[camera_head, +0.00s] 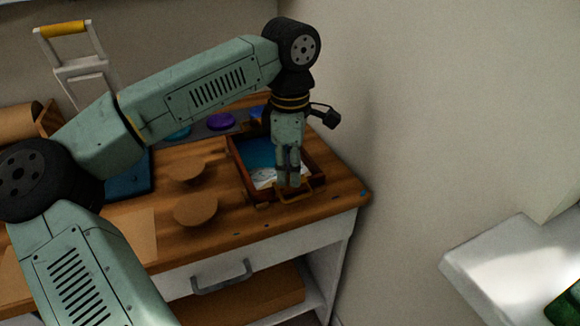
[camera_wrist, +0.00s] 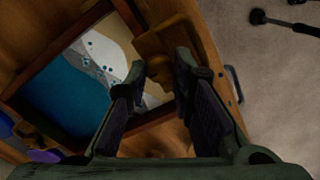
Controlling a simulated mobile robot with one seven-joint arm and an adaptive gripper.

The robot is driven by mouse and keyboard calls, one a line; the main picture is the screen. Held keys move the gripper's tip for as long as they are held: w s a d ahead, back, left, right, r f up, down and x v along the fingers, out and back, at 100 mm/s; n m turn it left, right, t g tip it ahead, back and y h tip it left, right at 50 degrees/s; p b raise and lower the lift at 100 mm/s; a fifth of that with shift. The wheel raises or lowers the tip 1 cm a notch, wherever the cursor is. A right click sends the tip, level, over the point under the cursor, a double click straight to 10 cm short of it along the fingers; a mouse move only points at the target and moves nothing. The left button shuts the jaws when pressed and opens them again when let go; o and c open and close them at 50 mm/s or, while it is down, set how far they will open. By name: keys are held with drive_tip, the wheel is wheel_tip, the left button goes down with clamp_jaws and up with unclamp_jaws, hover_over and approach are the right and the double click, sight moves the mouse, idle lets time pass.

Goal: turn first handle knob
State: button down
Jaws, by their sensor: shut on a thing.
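A wooden tray (camera_head: 240,170) with a blue and white sea-like resin surface stands at the right end of the wooden workbench. It also shows in the wrist view (camera_wrist: 38,75). A brass-coloured handle (camera_head: 313,190) is at the tray's near edge, and it also shows in the wrist view (camera_wrist: 168,38). My gripper (camera_head: 288,183) points down at this edge. In the wrist view its fingertips (camera_wrist: 161,66) stand either side of part of the handle, shut on it. A separate knob cannot be made out; the fingers hide part of the handle.
Two round cork-coloured discs (camera_head: 196,210) lie left of the tray. Purple (camera_head: 221,121) and teal (camera_head: 180,132) round items are behind it. A wall rises close to the bench's right end. A grey drawer handle (camera_head: 222,277) is on the bench front.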

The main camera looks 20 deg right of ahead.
drive_tip(key=c, duration=1.4)
unclamp_jaws()
drive_tip(key=shift+o, duration=0.2)
wheel_tip(320, 180, up, 12)
